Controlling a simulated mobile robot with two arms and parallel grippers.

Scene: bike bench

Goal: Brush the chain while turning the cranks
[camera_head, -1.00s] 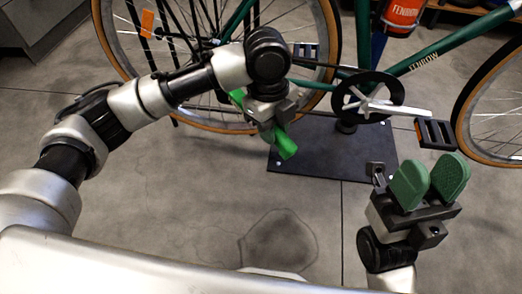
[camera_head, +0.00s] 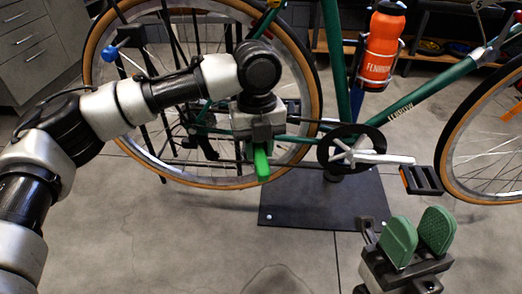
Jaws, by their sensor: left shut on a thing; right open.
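My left gripper (camera_head: 258,140) is shut on a green brush (camera_head: 261,165), whose handle points down toward me. It is over the lower part of the rear wheel (camera_head: 180,178), near the chain line; the bristles are hidden, so I cannot tell whether they touch the chain. The chain (camera_head: 300,139) runs thinly from the rear hub to the dark chainring (camera_head: 331,133). The silver crank (camera_head: 375,158) points right, with a black pedal (camera_head: 423,180) at its end. My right gripper (camera_head: 418,236) is open and empty, its green finger pads below the pedal.
The green bike frame (camera_head: 428,90) carries an orange bottle (camera_head: 383,45). A black base plate (camera_head: 310,200) lies under the bike. The front wheel (camera_head: 458,190) is at the right. Drawers (camera_head: 30,40) stand at the back left. The near floor is clear.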

